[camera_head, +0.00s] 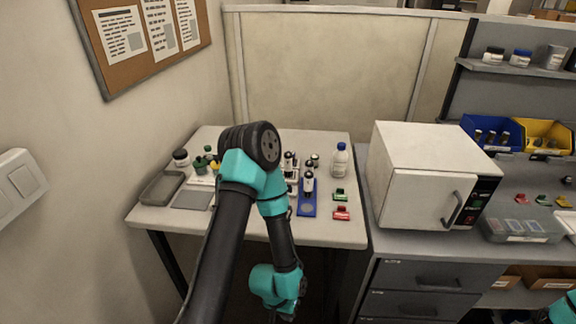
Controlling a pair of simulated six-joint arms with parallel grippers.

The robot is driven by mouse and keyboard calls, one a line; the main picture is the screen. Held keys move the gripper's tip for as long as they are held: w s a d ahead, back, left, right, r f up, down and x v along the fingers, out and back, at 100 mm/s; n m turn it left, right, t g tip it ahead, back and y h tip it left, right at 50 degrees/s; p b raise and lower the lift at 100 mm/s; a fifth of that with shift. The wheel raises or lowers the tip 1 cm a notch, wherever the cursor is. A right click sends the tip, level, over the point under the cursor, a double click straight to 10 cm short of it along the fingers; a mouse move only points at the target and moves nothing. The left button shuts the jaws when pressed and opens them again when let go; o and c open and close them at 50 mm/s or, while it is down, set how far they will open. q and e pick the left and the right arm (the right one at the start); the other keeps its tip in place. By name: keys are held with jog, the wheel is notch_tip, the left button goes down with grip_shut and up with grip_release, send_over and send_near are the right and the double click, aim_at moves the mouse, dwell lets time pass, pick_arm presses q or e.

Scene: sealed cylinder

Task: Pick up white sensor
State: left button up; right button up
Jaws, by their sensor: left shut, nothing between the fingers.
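I cannot make out a white sensor for certain among the small items in view. My left arm reaches across the front of the white table and bends down. My left gripper (286,316) is at the bottom of the picture, low in front of the table, shut and apart from the table items. Its fingertips are small and dark. Only a teal bit of my right arm shows in the bottom right corner; its gripper is not visible.
The white table (326,234) carries a grey tray (163,188), a blue holder (307,207), a blue-capped bottle (340,161), and green (340,195) and red (341,213) pieces. Right are a white oven (421,170), a clear box (515,229), and blue (490,131) and yellow (543,136) bins.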

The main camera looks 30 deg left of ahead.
pick_arm(q)
jog(key=o, duration=1.1)
jog(key=shift+o, duration=0.2)
jog(key=shift+a, duration=0.1)
